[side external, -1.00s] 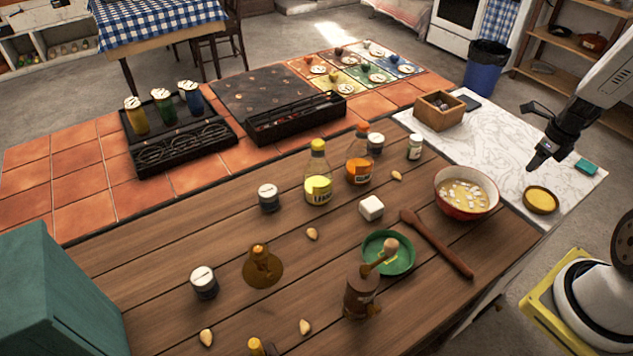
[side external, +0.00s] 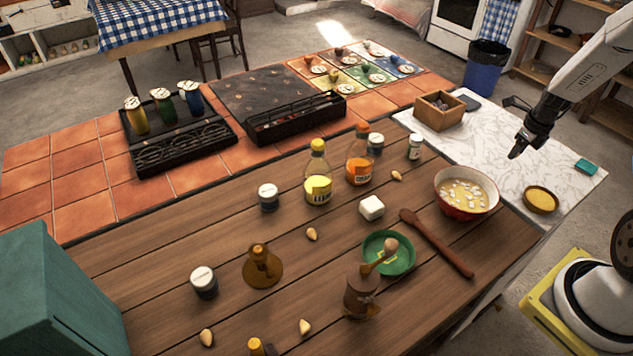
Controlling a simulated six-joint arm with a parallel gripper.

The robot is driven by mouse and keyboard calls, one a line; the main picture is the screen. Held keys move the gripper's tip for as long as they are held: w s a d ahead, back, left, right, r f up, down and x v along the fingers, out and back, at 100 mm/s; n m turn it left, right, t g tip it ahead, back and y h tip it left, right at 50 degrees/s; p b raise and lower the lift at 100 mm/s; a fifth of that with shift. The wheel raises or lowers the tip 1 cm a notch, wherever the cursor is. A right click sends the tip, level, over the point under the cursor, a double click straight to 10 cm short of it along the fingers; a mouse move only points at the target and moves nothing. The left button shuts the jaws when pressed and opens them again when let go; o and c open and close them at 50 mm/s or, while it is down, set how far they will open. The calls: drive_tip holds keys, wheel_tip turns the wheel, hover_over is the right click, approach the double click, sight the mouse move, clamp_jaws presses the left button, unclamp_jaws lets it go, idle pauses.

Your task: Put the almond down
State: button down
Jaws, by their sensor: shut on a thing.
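My gripper (side external: 515,154) is at the right, above the white marble slab, behind and to the right of the red bowl. Its fingers are shut on the almond, which is too small and dark between the fingertips to make out. Several other almonds lie loose on the wooden counter: one almond (side external: 397,175) near the orange-labelled bottle, another almond (side external: 312,234) mid-counter, and more at the front, such as the almond (side external: 207,337) at front left.
A red bowl (side external: 467,192) of yellow liquid with white pieces stands at the slab's edge. A yellow dish (side external: 541,200), wooden box (side external: 438,111) and teal block (side external: 586,167) are on the marble slab (side external: 480,135). A wooden spoon (side external: 437,243) lies beside the green dish (side external: 401,262). The slab's middle is clear.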

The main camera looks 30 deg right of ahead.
hover_over(496, 170)
drive_tip(key=shift+s+f, duration=0.2)
drive_tip(key=shift+f, duration=1.1)
drive_tip(key=shift+s+f, duration=0.2)
drive_tip(key=shift+f, duration=1.05)
drive_tip(key=shift+w+d+f, duration=0.1)
drive_tip(key=shift+w+f, duration=0.1)
drive_tip(key=shift+f, duration=1.65)
drive_tip(key=shift+f, duration=0.2)
drive_tip(key=shift+c, duration=1.5)
unclamp_jaws()
drive_tip(key=shift+r, duration=0.25)
wheel_tip(496, 170, up, 12)
drive_tip(key=s, duration=0.1)
drive_tip(key=shift+s, duration=0.4)
